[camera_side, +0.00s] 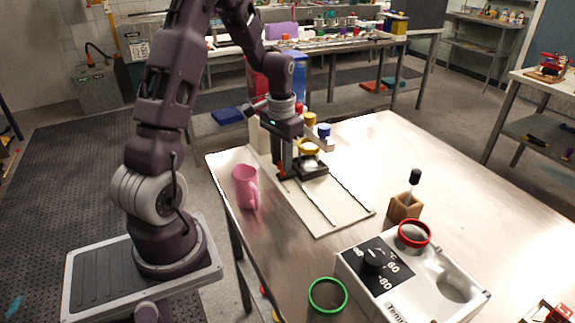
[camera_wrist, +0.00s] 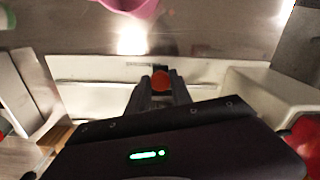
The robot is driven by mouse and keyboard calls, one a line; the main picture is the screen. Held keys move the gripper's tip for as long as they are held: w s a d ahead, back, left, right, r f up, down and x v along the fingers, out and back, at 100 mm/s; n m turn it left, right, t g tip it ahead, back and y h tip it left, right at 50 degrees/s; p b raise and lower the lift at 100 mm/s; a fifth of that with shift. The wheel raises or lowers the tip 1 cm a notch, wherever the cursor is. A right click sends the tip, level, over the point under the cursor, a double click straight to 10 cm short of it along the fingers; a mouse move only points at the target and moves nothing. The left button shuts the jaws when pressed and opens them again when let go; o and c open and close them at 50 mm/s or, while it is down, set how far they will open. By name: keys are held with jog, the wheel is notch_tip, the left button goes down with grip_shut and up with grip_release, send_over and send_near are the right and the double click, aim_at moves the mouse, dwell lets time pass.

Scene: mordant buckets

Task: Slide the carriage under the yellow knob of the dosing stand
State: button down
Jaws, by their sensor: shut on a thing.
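The dosing stand has a pale base board with two thin rails (camera_side: 345,207) on the table. A dark carriage (camera_side: 315,171) sits near the far end of the rails, with a small pale item on top. A yellow knob (camera_side: 308,148) appears just above the carriage. A blue knob (camera_side: 323,130) and another yellowish knob (camera_side: 309,118) show behind it. My gripper (camera_side: 282,174) is low at the board's left edge, shut on a red handle (camera_wrist: 161,81) beside the carriage. My wrist hides part of the stand, so exact alignment under the yellow knob cannot be told.
A pink mug (camera_side: 244,187) stands close to the left of the board. The rails' near half is clear.

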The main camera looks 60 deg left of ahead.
jog(key=shift+a, duration=0.2)
jog(key=c, duration=1.1)
grip_release()
jog(key=shift+c, duration=0.2)
notch_tip(320, 180, up, 7)
jog(key=shift+f, duration=0.1)
jog(key=shift+d+r, duration=0.15)
jog(key=shift+r, duration=0.1)
jog(key=s+d+r+m+t, duration=0.1)
jog(key=s+d+r+t, duration=0.1)
jog(key=s+d+r, duration=0.45)
jog(key=s+d+r+m+t, duration=0.1)
jog(key=d+r, duration=0.3)
jog(key=d, duration=0.6)
jog(key=s+d+m+t, duration=0.1)
jog(key=s+d+t, duration=0.1)
jog(key=s+d, duration=0.4)
jog(key=shift+s+d+r+t, duration=0.2)
jog(key=shift+s+r+t, duration=0.1)
jog(key=shift+s, duration=0.85)
